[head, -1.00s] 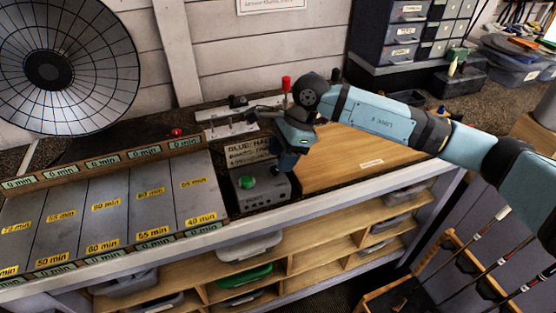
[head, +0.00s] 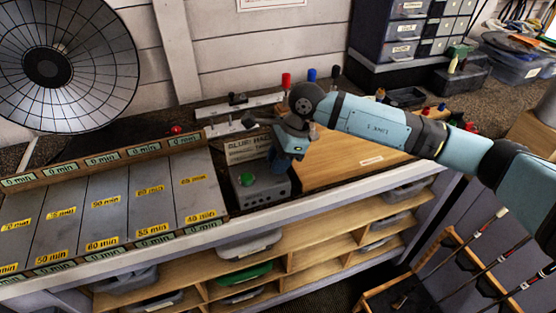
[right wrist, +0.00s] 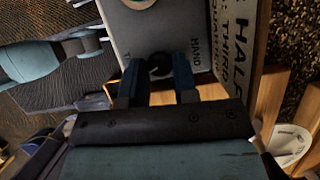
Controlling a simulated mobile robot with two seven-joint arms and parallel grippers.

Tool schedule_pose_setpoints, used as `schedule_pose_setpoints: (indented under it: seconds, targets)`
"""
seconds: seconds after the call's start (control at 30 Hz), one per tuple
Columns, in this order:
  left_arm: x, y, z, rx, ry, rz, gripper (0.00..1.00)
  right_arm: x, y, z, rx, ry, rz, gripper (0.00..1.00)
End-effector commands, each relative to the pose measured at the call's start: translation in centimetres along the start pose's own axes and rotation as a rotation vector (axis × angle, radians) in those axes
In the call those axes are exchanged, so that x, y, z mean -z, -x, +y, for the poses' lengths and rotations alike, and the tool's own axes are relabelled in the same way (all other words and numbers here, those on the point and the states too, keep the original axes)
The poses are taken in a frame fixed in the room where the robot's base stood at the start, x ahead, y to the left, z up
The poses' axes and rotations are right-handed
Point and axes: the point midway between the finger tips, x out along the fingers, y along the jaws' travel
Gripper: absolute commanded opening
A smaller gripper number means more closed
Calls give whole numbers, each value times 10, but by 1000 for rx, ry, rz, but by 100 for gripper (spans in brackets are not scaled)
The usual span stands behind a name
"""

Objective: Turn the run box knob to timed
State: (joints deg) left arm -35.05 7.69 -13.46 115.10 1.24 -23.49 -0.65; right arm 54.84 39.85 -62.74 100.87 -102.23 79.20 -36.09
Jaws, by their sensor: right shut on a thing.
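The run box (head: 262,195) is a grey box with a green button (head: 247,180) on top, at the front of the bench beside the sloped grey rack. My right gripper (head: 284,168) points down over the box's right side and hides the knob in the head view. In the right wrist view, the small dark round knob (right wrist: 160,65) sits between the two blue fingertips, which are shut on it. The word HAND is printed to the right of the knob, and a partly hidden label is to its left. Where the knob points cannot be told. My left gripper is not in view.
A sign (head: 247,149) stands right behind the run box. The sloped grey rack (head: 110,205) with yellow minute labels is to the left, a wooden board (head: 345,165) to the right. Red and blue pegs (head: 286,80) stand behind my right arm.

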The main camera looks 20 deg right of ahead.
Motion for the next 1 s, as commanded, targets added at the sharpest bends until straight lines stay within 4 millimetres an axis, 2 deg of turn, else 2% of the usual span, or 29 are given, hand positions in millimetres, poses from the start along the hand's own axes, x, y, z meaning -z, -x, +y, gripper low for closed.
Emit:
schedule_pose_setpoints:
  seconds: [0.1, 0.33, 0.53, 0.73, 0.77, 0.83, 1.0]
  targets:
    - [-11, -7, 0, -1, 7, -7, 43, 1, -4, 1, 49, -107, -1, 4]
    - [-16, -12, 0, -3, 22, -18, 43, 0, -2, 2, 123, -288, -1, 4]
    - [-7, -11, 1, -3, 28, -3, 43, 0, 0, 2, 137, -326, -2, 4]
    - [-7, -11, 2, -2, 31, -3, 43, 0, 0, 2, 136, -324, -2, 4]
    - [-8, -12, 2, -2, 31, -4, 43, 0, 0, 2, 136, -324, -2, 34]
    - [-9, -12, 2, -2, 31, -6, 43, 0, 0, 2, 136, -324, -2, 50]
    - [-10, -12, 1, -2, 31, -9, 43, 0, 0, 2, 135, -323, -1, 52]
